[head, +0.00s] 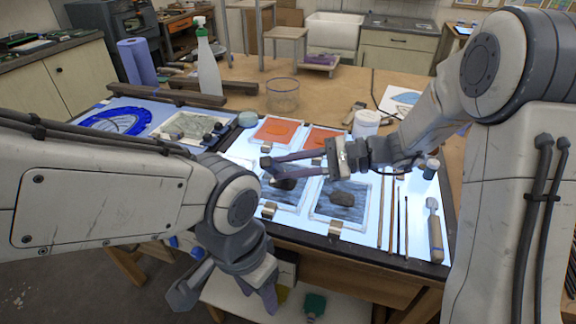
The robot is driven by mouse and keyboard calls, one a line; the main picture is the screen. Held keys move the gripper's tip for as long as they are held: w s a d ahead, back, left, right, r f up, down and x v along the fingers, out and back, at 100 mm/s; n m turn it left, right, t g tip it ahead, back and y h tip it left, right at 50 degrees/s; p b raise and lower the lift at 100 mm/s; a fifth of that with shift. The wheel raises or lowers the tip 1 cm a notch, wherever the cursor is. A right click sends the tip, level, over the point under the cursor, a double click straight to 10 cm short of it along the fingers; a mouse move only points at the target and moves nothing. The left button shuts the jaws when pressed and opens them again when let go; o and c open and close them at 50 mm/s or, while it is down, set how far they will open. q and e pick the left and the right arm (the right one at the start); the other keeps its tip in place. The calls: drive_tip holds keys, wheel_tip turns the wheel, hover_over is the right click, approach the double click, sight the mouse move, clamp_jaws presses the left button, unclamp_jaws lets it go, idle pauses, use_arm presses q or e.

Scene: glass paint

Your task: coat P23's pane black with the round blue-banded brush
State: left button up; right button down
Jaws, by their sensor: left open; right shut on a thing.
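Four panes lie on the lit panel: two orange ones (275,131) (325,138) at the back and two grey, dark-streaked ones in front, the front left (291,198) and the front right (358,213). I cannot read which is P23. A dark patch (342,199) sits on the front right pane. My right gripper (272,168) is over the front left pane, shut on what seems to be the brush. The brush is mostly hidden, its blue band is not clear, and a dark lump (286,184) shows under the fingers. My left gripper (228,297) is open and empty, below the table's front edge.
Several thin brushes (380,215) and a thick-handled tool (435,232) lie at the panel's right. A white jar (366,124), a glass bowl (283,95) and a spray bottle (207,70) stand behind. Small metal clips (269,209) border the panes.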

idle(0.4)
drive_tip(key=shift+r+p, duration=0.85)
drive_tip(key=shift+r, duration=0.2)
drive_tip(key=shift+r+p, duration=1.55)
drive_tip(key=shift+r, duration=0.45)
